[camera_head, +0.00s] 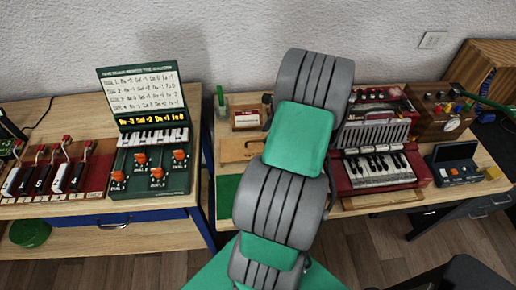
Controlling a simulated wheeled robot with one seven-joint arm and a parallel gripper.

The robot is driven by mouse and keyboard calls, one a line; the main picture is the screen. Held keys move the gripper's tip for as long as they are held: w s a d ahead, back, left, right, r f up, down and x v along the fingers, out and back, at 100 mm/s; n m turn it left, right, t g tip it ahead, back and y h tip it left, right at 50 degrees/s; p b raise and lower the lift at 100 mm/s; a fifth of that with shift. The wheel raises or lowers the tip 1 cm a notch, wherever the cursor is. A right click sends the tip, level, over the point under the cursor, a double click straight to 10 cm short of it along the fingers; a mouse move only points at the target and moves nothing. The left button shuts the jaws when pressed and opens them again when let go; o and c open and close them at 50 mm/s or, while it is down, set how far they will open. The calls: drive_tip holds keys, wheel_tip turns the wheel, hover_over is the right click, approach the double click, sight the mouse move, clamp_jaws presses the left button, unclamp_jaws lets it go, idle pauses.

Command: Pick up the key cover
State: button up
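No part is plainly marked as the key cover. A flat light-wood panel (238,150) with a small dark knob lies on the right table, left of my arm, and its right end is hidden by the arm. A red keyboard instrument (378,168) with bare black and white keys stands right of my arm, with a grey ribbed panel (374,133) raised behind its keys. I cannot tell which of these, if any, is the key cover. My grey and green arm crosses the middle of the view, and my gripper does not show.
A green console (150,165) with orange-knobbed levers and a lit display stands on the left table, beside a row of levers (55,175). A wooden control box (440,112) and a small dark-blue box (456,164) stand at right. A gap separates the tables.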

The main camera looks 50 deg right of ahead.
sight(262, 138)
drive_tip(key=x, duration=0.4)
drive_tip(key=shift+w+a+f+p, duration=0.15)
drive_tip(key=shift+f+p, duration=0.05)
drive_tip(key=shift+p, duration=0.2)
clamp_jaws()
idle(1.0)
